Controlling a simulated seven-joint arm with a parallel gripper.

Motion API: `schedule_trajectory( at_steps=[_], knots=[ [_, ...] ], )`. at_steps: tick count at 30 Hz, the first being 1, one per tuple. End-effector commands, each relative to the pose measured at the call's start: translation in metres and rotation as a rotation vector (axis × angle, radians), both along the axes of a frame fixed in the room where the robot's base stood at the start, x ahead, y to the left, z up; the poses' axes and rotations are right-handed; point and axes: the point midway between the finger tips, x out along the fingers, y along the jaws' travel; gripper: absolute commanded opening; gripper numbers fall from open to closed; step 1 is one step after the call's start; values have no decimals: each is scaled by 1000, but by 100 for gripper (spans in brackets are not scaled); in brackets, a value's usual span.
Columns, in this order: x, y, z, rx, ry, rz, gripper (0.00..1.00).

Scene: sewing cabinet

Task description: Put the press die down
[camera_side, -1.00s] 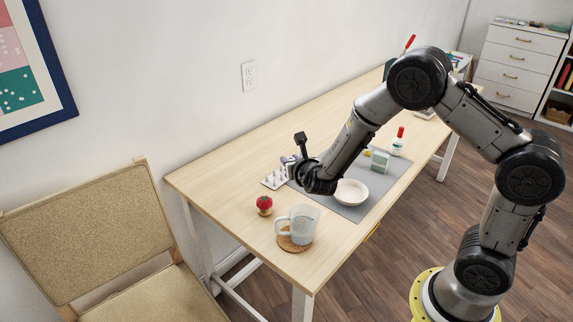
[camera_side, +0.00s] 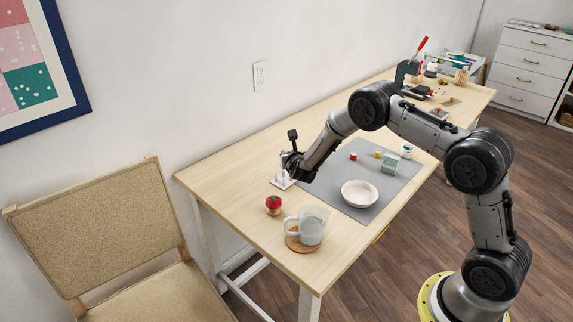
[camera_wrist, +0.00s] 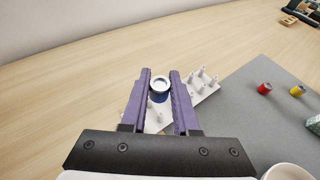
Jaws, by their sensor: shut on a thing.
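My gripper (camera_wrist: 160,98) is shut on a small round thing (camera_wrist: 160,84) with a dark blue side and a pale ringed top. It looks like a blue thread spool, much like the red and yellow ones on the mat; I cannot make out a press die in the jaws. The white peg rack (camera_wrist: 205,88) lies below and beyond the fingers, with several upright pegs; it also shows in the side view (camera_side: 282,183). The held thing is over the rack's left part; I cannot tell whether it touches it. In the side view my gripper (camera_side: 285,166) hides it.
The grey mat (camera_side: 338,197) holds a white bowl (camera_side: 360,193), a red spool (camera_side: 353,156), a yellow spool (camera_side: 378,153) and a pale green box (camera_side: 391,163). A red-handled press (camera_side: 408,70) stands far back.

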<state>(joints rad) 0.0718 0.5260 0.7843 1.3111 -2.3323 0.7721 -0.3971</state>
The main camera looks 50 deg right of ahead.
Motion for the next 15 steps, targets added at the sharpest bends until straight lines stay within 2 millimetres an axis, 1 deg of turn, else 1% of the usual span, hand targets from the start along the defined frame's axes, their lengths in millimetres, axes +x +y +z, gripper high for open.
schedule_trajectory(
  at_steps=[1, 3, 7, 10, 15],
  knots=[
    [4, -1, -6, 0, 0, 0, 0],
    [8, -2, -10, 0, 0, 0, 0],
    [12, -3, -13, 0, -2, 0, 0],
    [16, -4, -20, 0, 0, 0, 0],
    [15, -4, -45, 0, 3, 1, 0]
  ],
)
